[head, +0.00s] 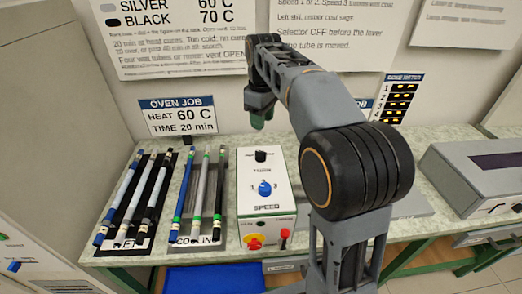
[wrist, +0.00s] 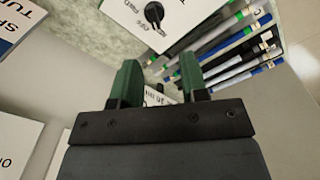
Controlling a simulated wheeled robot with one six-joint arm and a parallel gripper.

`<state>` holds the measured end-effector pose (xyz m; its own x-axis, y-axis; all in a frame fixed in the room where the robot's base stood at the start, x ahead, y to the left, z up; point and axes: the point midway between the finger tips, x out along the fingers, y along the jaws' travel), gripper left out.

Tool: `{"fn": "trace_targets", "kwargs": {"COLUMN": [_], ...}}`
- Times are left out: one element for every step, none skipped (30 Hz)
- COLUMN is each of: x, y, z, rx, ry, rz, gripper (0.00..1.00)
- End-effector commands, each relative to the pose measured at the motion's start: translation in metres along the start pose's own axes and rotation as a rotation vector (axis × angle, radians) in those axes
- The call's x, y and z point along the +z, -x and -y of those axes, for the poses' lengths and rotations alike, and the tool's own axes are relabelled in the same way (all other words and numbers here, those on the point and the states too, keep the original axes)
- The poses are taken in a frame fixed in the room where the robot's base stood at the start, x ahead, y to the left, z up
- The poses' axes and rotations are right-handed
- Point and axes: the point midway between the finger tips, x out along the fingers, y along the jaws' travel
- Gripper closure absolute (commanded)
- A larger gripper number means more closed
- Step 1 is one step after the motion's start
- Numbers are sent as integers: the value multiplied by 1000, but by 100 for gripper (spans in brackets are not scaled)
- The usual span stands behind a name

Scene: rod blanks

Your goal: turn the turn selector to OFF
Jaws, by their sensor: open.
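The turn selector (head: 261,156) is a black knob at the back of the top of a cream control box (head: 280,182). A black knob (wrist: 154,14) on a white plate with small lettering shows at the top of the wrist view; its pointer setting is too small to tell. My gripper (head: 257,119) hangs in the air behind and above the box, with green fingers. In the wrist view my gripper (wrist: 159,78) has its fingers spread apart and empty, and it is clear of the knob.
A blue speed knob (head: 264,188) sits in front of the selector. A red button (head: 254,243) and a red-tipped lever (head: 284,238) are on the box's front. Racks of rods (head: 204,242) stand to the left. A grey unit (head: 480,180) stands at the right.

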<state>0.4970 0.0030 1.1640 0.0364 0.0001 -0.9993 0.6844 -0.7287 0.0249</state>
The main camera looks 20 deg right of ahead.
Motion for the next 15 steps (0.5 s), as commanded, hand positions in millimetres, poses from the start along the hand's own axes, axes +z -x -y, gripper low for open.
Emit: {"fn": "trace_targets", "kwargs": {"x": [-6,-8,-10,-11,-12,-14,-14,-14,-14,-14,-14,-14,-13,-13,-13], "y": [0,0,1,1,0,-1,-3,-6,-10,-14,-18,-25,-31,-36,-44], "z": [-6,-8,-11,-13,-14,-16,-16,-17,-17,-17,-17,-17,-17,-17,-17], "rx": [-8,-12,-16,-20,-22,-24,-26,-27,-29,-30,-30,-30,-30,-30,-30], "ry": [27,41,58,68,78,86,91,94,98,99,100,100,99,99,98], "rz": [8,13,17,20,22,24,26,27,28,29,29,30,30,30,29], "gripper": [60,60,60,60,60,60,60,60,60,60,60,60,60,60,60]}}
